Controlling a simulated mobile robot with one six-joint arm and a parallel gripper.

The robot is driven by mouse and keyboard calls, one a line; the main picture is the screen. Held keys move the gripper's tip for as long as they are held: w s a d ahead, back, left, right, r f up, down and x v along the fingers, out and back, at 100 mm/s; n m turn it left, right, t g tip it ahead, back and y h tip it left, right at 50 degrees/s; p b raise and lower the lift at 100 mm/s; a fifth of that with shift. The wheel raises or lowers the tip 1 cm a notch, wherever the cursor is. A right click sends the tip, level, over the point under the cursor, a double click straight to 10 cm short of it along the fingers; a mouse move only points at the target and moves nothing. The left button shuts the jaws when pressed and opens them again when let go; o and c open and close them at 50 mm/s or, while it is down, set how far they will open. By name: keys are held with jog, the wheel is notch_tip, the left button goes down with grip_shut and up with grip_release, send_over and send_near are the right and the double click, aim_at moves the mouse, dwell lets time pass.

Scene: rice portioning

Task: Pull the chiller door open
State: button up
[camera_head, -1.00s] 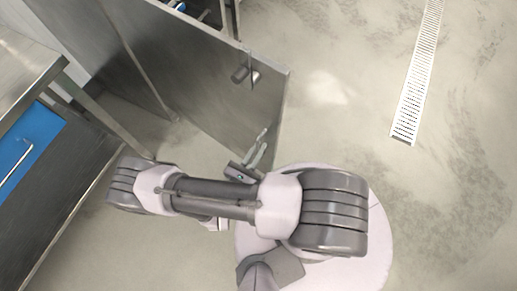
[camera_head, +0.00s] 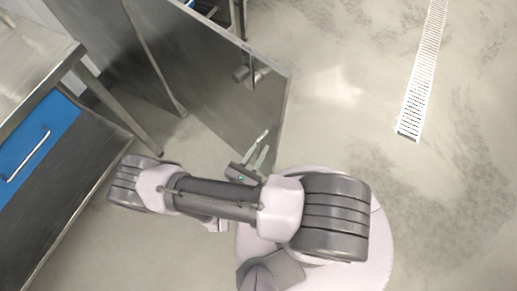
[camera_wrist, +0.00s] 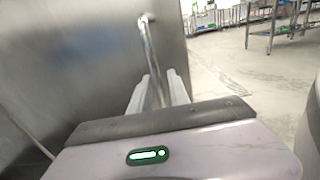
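The chiller door (camera_head: 205,85) is a grey steel panel standing swung out at an angle, with its free edge toward the middle of the head view. Its handle (camera_head: 250,72) is near the free edge; in the wrist view the upright handle bar (camera_wrist: 151,50) runs down from a bracket. My gripper (camera_head: 258,150) is low in front of the door. In the wrist view the bar passes between the two pale fingers of my gripper (camera_wrist: 158,88), which look closed around it. The exact contact is hard to see.
A steel counter (camera_head: 30,60) with a blue drawer front (camera_head: 35,140) stands at the left. A floor drain grate (camera_head: 420,90) runs across open floor at the right. Steel racks or tables (camera_wrist: 270,15) stand far off in the wrist view.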

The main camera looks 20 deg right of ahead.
jog(key=shift+o, duration=0.4)
jog(key=shift+a, duration=0.15)
jog(key=p+v, duration=0.2)
jog(key=v, duration=1.5)
jog(key=shift+s+a+f, duration=0.1)
